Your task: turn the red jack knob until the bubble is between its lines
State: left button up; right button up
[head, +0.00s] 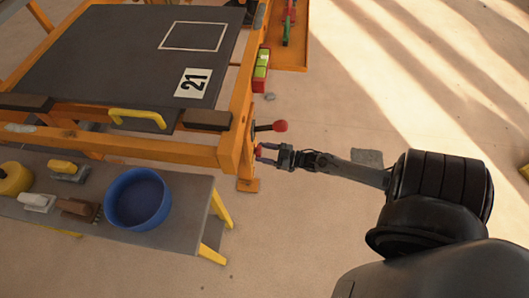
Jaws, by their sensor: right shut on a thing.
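The red jack knob (258,152) is a small red patch low on the orange frame's front right corner, mostly hidden by my gripper. My right gripper (265,153) reaches in from the right and is shut on the knob. A red block with green-yellow windows (262,65), which looks like the level, sits on the frame's right side. Its bubble and lines are too small to make out. My left gripper is not in view.
A red ball-ended lever (280,126) sticks out just above my right gripper. The orange frame (190,151) carries a dark plate (120,50) marked 21. A low grey bench (190,200) holds a blue bowl (138,198) and brushes. Floor to the right is mostly clear.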

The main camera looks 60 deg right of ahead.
jog(key=shift+r+m+g+p, duration=0.15)
jog(key=shift+m+g+p, duration=0.25)
jog(key=shift+m+p, duration=3.25)
jog(key=shift+m+b, duration=0.55)
jog(key=shift+m, duration=0.2)
jog(key=o, duration=1)
